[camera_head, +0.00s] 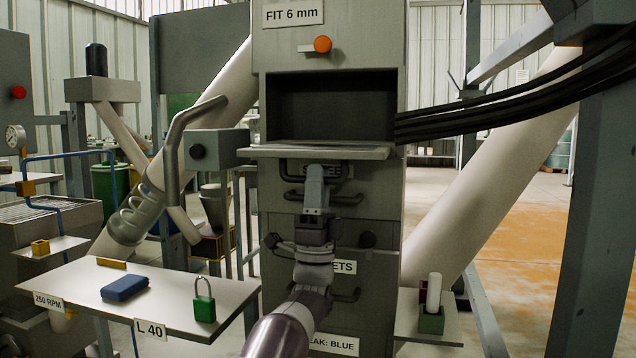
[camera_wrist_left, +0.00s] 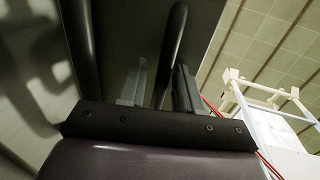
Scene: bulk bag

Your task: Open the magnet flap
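The grey cabinet front (camera_head: 380,225) stands in the middle of the head view, with stacked panels and dark bar handles. A label ending in "ETS" (camera_head: 345,267) is partly hidden by my left arm, so I cannot tell which panel is the magnet flap. My left gripper (camera_head: 314,172) points up in front of the upper handles (camera_head: 346,198), just below a ledge. In the left wrist view its two fingers (camera_wrist_left: 160,82) are apart, with a dark curved bar (camera_wrist_left: 177,40) between them. Contact with the bar is not clear. My right gripper is not in view.
A grey ledge (camera_head: 325,151) juts out below a dark open recess (camera_head: 335,105). A side table (camera_head: 165,290) at left holds a blue block (camera_head: 124,288) and a green padlock (camera_head: 204,300). Black hoses (camera_head: 500,118) cross at upper right.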

